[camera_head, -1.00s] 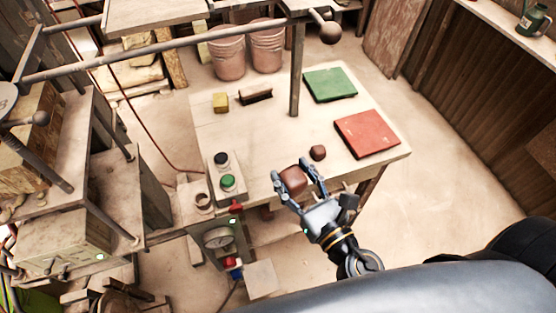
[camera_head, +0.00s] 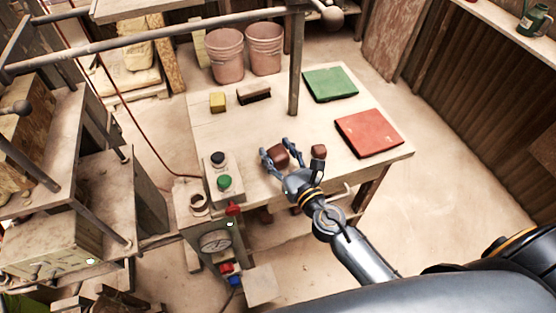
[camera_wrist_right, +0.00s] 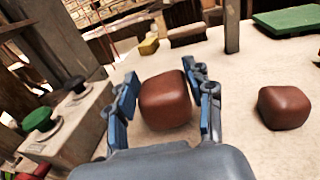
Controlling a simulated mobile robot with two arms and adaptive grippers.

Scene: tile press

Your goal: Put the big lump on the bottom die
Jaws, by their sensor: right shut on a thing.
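The big lump (camera_head: 281,155) is a reddish-brown rounded block. My right gripper (camera_head: 279,152) is shut on it, with one finger on each side; the wrist view shows the big lump (camera_wrist_right: 165,100) between the blue fingers. I cannot tell whether it touches the worktable (camera_head: 240,130). A smaller brown lump (camera_head: 318,151) lies just right of the gripper, apart from it; it also shows in the wrist view (camera_wrist_right: 284,107). I cannot make out the bottom die clearly. My left gripper is out of view.
A red square (camera_head: 368,133) and a green square (camera_head: 330,85) lie on the right of the table. A post (camera_head: 294,70) rises behind the lumps. A control box with a green button (camera_head: 224,182) stands left. A yellow block (camera_head: 217,101) and a brush (camera_head: 254,94) lie farther back.

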